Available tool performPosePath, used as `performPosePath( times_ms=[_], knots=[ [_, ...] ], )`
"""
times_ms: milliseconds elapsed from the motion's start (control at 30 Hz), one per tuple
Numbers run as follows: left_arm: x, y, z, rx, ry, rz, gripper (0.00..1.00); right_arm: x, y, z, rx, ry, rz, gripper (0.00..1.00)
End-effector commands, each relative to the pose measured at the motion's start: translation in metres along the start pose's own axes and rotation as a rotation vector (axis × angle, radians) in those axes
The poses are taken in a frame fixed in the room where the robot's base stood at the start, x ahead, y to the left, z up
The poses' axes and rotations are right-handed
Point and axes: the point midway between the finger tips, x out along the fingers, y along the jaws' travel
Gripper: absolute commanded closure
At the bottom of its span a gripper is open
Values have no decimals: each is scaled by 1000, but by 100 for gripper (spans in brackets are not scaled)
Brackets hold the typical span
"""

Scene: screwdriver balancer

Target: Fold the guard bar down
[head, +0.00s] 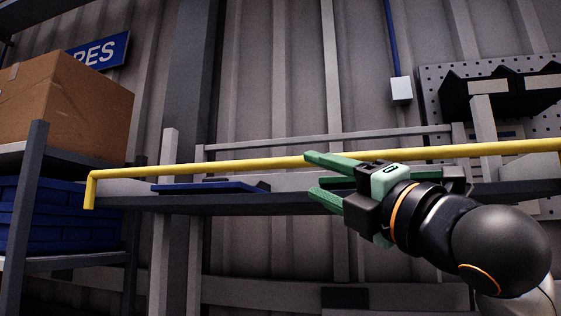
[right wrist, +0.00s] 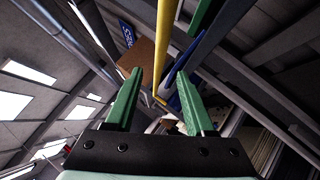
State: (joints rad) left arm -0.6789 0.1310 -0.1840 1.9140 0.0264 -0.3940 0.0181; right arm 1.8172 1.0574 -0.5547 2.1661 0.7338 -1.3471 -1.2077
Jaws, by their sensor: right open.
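The yellow guard bar (head: 230,165) runs across the head view in front of a grey bench, nearly level, with a short end bent down at the left. My right gripper (head: 310,175) is open at the bar's middle, its green fingers pointing left; one finger overlaps the bar in the picture. In the right wrist view the bar (right wrist: 167,40) shows between the two fingers of the right gripper (right wrist: 159,73). I cannot tell whether they touch it. My left gripper is not in view.
A shelf at the left holds a cardboard box (head: 65,105) and blue crates (head: 70,215). A blue flat item (head: 210,187) lies on the bench (head: 225,203) behind the bar. Dark holders (head: 500,95) hang on a pegboard at the right.

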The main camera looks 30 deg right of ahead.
Motion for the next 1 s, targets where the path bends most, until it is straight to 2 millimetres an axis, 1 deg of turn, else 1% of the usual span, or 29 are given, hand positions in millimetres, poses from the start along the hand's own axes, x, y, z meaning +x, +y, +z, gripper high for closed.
performPosePath(
  times_ms=[33, 300, 400, 500, 600, 700, 933, 967, 1000],
  knots=[
    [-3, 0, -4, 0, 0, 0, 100, 11, 1, 0, 1, 3, -3, 46],
    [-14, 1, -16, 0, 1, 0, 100, 67, 2, 0, 3, 3, -3, 46],
    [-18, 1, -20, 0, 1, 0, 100, 84, 1, 0, 2, 2, -2, 46],
    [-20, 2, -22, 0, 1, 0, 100, 96, 1, 0, 2, 1, -2, 46],
    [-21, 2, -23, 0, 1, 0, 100, 103, 0, 0, 2, 0, -1, 46],
    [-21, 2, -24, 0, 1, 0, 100, 106, 0, -1, 2, 1, 0, 46],
    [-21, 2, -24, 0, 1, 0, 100, 107, 0, -1, 2, 1, 0, 46],
    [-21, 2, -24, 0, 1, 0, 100, 107, 0, -1, 2, 1, 0, 47],
    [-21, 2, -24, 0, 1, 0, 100, 107, 0, -1, 2, 1, 0, 51]
  ],
)
